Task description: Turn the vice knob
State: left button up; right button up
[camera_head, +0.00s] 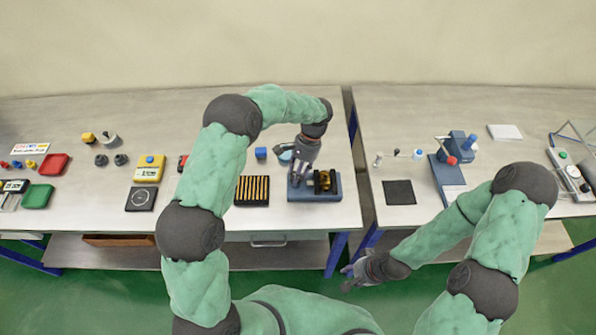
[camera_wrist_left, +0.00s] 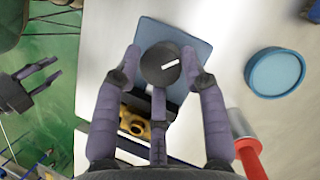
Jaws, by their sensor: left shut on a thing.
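The vice stands on a blue-grey base plate (camera_head: 335,190) near the front right corner of the left table. Its brass-coloured part (camera_head: 325,181) shows beside my left gripper (camera_head: 300,172). In the left wrist view, the dark round vice knob (camera_wrist_left: 160,64) has a white mark on its face and sits between the fingertips of my left gripper (camera_wrist_left: 161,72). The gripper is shut on the knob. The brass part (camera_wrist_left: 134,121) lies partly hidden behind the fingers. My right gripper (camera_head: 352,275) hangs in front of the tables, away from the vice; its fingers are too small to judge in the head view.
A black tray of brass rods (camera_head: 252,190) stands left of the vice. A blue round dish (camera_wrist_left: 275,72) and a red-handled tool (camera_wrist_left: 250,155) lie close to the gripper. A gap separates the left table from the right table (camera_head: 400,110).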

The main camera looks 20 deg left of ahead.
pick_arm(q)
jog(key=m, duration=0.2)
jog(key=m+t+y, duration=0.1)
jog(key=m, duration=0.1)
jog(key=s+m+y, duration=0.1)
jog(key=m, duration=0.1)
jog(key=shift+f+m, duration=0.15)
jog(key=shift+m, duration=0.15)
jog(key=shift+m+t, duration=1)
jog(key=shift+m, duration=1)
jog(key=shift+w+y, duration=0.1)
jog(key=shift+y, duration=0.2)
